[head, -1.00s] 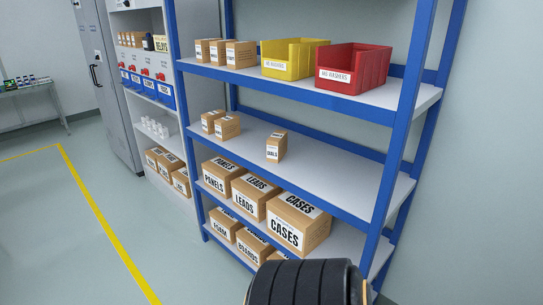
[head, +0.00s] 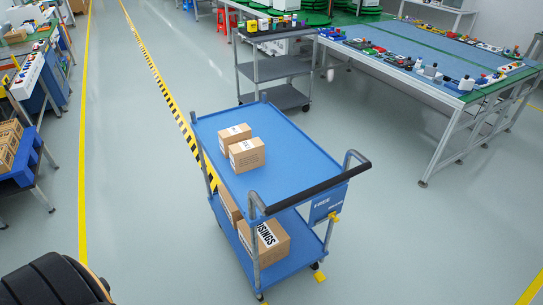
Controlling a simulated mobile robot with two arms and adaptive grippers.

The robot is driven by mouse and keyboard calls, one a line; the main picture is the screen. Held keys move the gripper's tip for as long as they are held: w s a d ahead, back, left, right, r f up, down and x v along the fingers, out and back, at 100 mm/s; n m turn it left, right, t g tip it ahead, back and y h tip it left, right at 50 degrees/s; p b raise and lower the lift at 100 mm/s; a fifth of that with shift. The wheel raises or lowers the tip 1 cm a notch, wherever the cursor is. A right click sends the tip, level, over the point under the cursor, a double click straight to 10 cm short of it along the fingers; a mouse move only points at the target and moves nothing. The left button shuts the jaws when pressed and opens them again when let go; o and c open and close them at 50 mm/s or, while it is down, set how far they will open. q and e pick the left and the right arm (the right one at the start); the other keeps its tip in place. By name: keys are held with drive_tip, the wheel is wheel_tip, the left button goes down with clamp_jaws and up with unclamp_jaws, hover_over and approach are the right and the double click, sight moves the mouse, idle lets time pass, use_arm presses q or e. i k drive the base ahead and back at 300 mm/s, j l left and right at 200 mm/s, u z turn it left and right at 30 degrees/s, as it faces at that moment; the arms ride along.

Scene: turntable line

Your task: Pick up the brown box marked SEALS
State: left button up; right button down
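Two small brown boxes stand on the blue top of a cart (head: 290,165). The rear one (head: 234,137) is partly hidden by the front one (head: 247,155). Their print is too small to read, so I cannot tell whether either is marked SEALS. A larger brown box (head: 270,243) on the lower deck shows the letters "SINGS". Another brown box (head: 228,205) beside it is mostly hidden. Neither of my grippers is in view. A dark rounded part of my own arm shows at the bottom left.
The cart's black handle (head: 318,187) faces the right front. A grey trolley (head: 274,67) stands behind it. A long table with small items (head: 445,87) is at the right. A blue stand with boxes (head: 25,160) is at the left. Open floor surrounds the cart.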

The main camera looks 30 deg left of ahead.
sight(247, 155)
drive_tip(key=i+j, duration=0.1)
drive_tip(key=j, duration=1.7)
drive_tip(key=i+j, duration=0.15)
drive_tip(key=j, duration=0.7)
